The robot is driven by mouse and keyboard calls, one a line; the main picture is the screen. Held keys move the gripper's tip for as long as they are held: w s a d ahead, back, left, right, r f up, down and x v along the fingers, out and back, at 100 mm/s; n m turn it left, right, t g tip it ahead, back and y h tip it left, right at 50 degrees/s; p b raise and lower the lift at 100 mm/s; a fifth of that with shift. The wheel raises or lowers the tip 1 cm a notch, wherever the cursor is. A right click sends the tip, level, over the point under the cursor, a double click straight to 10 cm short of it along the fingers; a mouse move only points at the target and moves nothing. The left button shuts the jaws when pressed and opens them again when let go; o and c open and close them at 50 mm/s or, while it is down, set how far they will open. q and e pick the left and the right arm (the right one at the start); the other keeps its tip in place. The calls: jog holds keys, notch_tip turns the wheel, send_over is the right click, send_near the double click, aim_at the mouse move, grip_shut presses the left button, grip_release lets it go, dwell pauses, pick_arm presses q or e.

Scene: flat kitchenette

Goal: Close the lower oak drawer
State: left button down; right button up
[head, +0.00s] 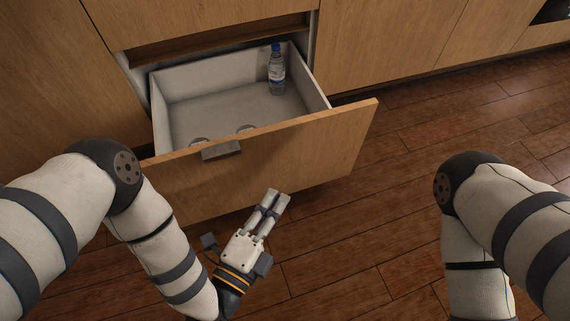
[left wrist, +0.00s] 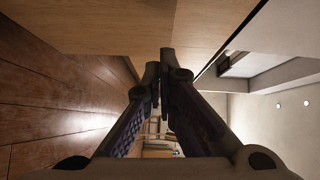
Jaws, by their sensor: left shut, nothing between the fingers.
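The lower oak drawer (head: 335,135) is pulled well out in the head view, with its pale inside (head: 225,105) showing. A clear bottle with a blue cap (head: 277,70) stands upright in its back right corner. A grey handle (head: 221,150) sits at the top middle of the drawer front. My left gripper (head: 269,203) is shut and empty, in front of the drawer front and below the handle; I cannot tell whether it touches the wood. In the left wrist view the closed fingers (left wrist: 162,75) show with an oak panel beyond. My right gripper is out of view.
Closed oak cabinet fronts (head: 400,40) run along the back right, and another oak panel (head: 50,80) stands at the left. The dark wooden floor (head: 390,220) is clear between my arms and to the right of the drawer.

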pick_arm(q)
jog(key=w, duration=0.2)
jog(key=b, duration=0.4)
send_near(299, 127)
jog(key=d+x, duration=0.1)
jog(key=x, duration=0.3)
jog(key=shift+w+a+f, duration=0.15)
jog(key=shift+w+a, duration=0.1)
jog(key=shift+w, duration=0.05)
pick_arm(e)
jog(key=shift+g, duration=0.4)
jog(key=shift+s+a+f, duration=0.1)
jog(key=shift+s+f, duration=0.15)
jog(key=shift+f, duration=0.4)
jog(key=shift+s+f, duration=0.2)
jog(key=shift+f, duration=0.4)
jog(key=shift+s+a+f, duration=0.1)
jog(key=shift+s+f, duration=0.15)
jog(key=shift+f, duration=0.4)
